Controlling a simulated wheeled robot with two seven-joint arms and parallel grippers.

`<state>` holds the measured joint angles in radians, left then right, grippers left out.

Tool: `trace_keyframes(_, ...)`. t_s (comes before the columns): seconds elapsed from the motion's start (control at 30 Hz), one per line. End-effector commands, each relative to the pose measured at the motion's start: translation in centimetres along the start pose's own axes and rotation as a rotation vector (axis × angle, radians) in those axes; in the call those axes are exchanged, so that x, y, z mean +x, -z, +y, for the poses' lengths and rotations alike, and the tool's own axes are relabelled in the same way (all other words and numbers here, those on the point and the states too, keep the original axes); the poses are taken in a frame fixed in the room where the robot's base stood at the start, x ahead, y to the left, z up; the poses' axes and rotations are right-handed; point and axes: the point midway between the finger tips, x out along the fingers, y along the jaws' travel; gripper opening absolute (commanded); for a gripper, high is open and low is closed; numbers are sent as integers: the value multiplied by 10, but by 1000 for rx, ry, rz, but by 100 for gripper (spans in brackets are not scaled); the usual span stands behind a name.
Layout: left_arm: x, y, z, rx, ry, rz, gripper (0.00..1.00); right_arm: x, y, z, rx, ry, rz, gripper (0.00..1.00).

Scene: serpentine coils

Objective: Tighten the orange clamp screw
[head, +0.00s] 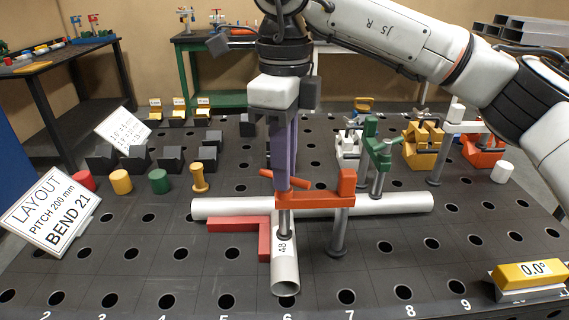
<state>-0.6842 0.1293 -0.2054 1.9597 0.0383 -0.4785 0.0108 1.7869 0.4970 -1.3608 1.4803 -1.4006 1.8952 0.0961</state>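The orange clamp (325,197) stands on a grey post in the table. Its arm reaches left over a white pipe marked 48 (285,272), and its grey screw (285,222) comes down onto or just above that pipe. The orange screw handle (268,174) lies crosswise at the top of the screw. My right gripper (282,186) points straight down, with its purple fingers at the handle and hiding its middle. The fingers show edge-on, so I cannot tell whether they are closed on it. My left gripper is not in view.
A long white pipe (400,203) runs across behind the short one. A red square block (232,224) sits in their corner. A green clamp (371,128) stands right behind.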

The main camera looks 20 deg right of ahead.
Motion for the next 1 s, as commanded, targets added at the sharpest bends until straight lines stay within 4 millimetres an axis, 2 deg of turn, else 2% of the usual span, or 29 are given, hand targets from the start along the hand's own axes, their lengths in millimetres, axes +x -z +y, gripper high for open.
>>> trace_keyframes(0.03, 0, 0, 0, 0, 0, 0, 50, -1, 0, 0, 0, 1, -2, 23)
trace_keyframes(0.17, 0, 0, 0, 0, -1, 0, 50, -1, 0, 0, 0, 1, -1, 45)
trace_keyframes(0.2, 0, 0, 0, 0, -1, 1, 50, 0, 0, 0, 0, 0, -1, 47)
trace_keyframes(0.47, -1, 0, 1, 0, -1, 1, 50, -1, 0, 0, 0, 0, 0, 47)
trace_keyframes(0.57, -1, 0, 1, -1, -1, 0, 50, -7, 0, 0, 0, 1, -2, 47)
trace_keyframes(0.67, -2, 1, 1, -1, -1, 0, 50, -21, -1, 0, 0, 2, -2, 47)
trace_keyframes(1.0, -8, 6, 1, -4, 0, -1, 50, -88, 0, 0, 1, 3, -2, 47)
